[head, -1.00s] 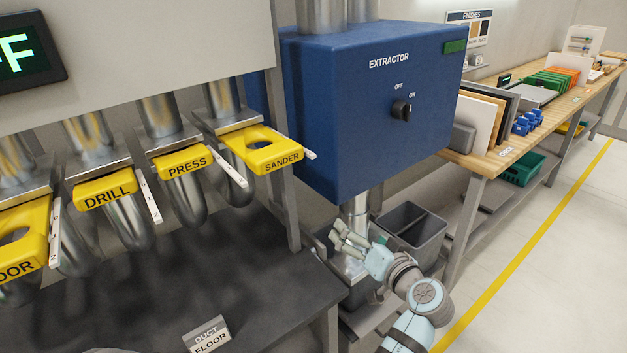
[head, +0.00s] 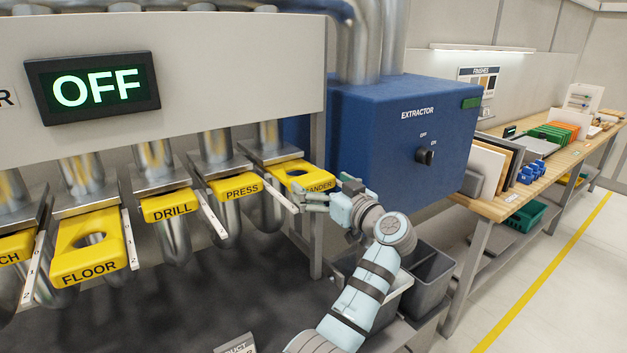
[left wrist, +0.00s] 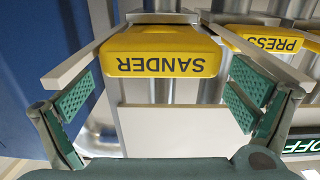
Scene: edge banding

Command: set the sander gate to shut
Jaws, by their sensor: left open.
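The yellow sander gate (head: 292,170) sticks out from its duct at the right end of the gate row, part of its hole showing. My left gripper (head: 318,193) is open at the front of the sander gate and hides part of its label. In the left wrist view the sander gate (left wrist: 160,50) appears upside down, between the spread green finger pads and beyond them. I cannot tell whether the fingers touch it. My right gripper is not in view.
Press (head: 233,187) and drill (head: 170,206) gates sit to the left without visible holes. The floor gate (head: 78,262) sticks out with its hole showing. A blue extractor box (head: 385,120) stands right of the row. The display (head: 95,85) reads OFF.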

